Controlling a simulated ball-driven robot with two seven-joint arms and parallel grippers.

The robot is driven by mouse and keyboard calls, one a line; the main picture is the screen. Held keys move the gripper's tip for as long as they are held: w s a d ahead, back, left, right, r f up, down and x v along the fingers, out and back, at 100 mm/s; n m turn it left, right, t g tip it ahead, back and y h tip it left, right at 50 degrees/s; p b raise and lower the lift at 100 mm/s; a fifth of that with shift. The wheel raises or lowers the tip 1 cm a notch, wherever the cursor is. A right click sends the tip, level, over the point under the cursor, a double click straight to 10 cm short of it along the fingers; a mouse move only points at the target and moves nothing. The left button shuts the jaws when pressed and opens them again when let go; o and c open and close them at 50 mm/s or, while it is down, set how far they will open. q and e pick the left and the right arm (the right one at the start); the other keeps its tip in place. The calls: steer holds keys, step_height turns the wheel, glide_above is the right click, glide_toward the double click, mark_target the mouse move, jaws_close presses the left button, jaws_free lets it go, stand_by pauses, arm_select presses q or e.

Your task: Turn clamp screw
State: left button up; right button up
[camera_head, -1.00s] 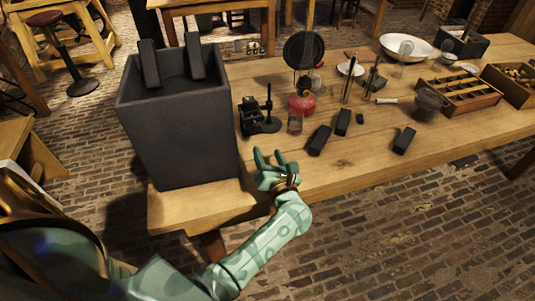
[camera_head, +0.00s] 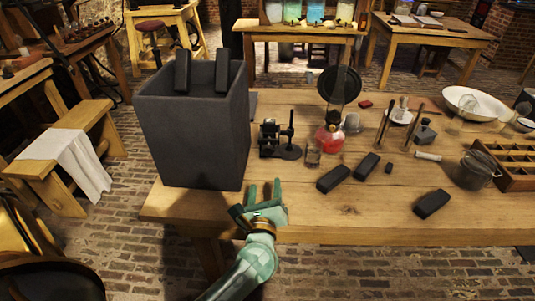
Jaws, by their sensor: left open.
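A small black metal device (camera_head: 268,138) stands on the table beside a black stand with an upright post (camera_head: 290,136), just right of the large dark box. I cannot make out a clamp screw on either at this size. My left gripper (camera_head: 265,187) is open and empty, with its green fingers pointing away from me at the table's front edge. It is nearer to me than the device and apart from it. My right gripper is not in view.
The tall dark open box (camera_head: 195,135) with two black blocks (camera_head: 183,70) at its rim fills the table's left end. The wooden table's front strip (camera_head: 340,215) is clear.

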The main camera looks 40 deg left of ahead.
arm_select(q)
glide_toward(268, 153)
steer(key=shift+w+a+b, duration=0.25)
steer(key=shift+w+b, duration=0.05)
steer(key=shift+w, duration=0.15)
steer(key=b+x, duration=0.1)
steer(key=x, duration=0.7)
steer(key=shift+w+a, duration=0.15)
steer(key=shift+w, duration=0.05)
steer(key=shift+w+a+r, duration=0.1)
steer(key=shift+w+a, duration=0.2)
steer(key=shift+w, duration=0.15)
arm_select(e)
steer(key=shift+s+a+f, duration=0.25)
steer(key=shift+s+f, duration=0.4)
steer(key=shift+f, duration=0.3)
arm_select(q)
steer(key=c, duration=1)
